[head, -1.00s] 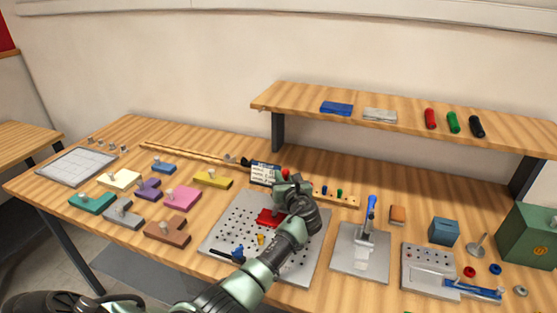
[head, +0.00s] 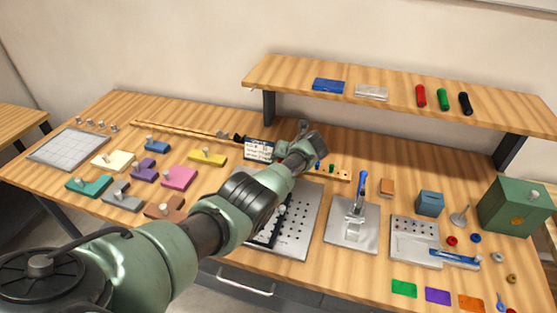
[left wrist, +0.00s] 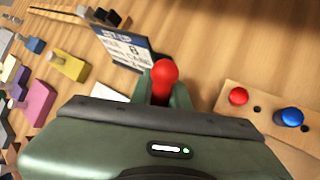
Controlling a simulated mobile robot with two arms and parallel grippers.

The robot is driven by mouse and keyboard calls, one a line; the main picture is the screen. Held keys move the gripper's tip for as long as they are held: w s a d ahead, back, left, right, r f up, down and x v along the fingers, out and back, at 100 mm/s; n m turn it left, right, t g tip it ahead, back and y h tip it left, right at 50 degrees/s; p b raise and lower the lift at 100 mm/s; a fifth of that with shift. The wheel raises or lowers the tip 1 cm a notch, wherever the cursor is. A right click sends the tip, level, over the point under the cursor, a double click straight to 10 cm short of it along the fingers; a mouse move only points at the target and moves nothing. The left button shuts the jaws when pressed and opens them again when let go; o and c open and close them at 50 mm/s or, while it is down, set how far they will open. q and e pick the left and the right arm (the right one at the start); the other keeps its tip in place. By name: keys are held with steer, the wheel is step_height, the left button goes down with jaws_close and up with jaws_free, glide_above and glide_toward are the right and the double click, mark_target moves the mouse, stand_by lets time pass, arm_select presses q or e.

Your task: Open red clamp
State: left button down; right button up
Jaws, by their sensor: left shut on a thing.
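My left gripper (left wrist: 162,90) is shut on a red round-ended handle (left wrist: 164,72), which stands up between its fingers in the left wrist view. It appears to be the red clamp's handle. In the head view my left gripper (head: 302,142) is over the back of the perforated metal plate (head: 304,212). My arm hides the clamp's body and the left part of the plate there. My right gripper is not in view.
A printed card (head: 258,149) stands just left of the gripper. A wooden strip with coloured pegs (head: 341,176) lies to its right. A blue-handled press (head: 358,200) stands right of the plate. A shelf (head: 298,78) overhangs the back.

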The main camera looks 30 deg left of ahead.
arm_select(q)
steer(key=shift+f+g+b, duration=0.45)
steer(key=shift+g+b, duration=0.15)
steer(key=shift+b, duration=0.45)
steer(key=c, duration=1.4)
jaws_free()
steer(key=shift+o, duration=0.2)
steer(key=shift+r, duration=0.15)
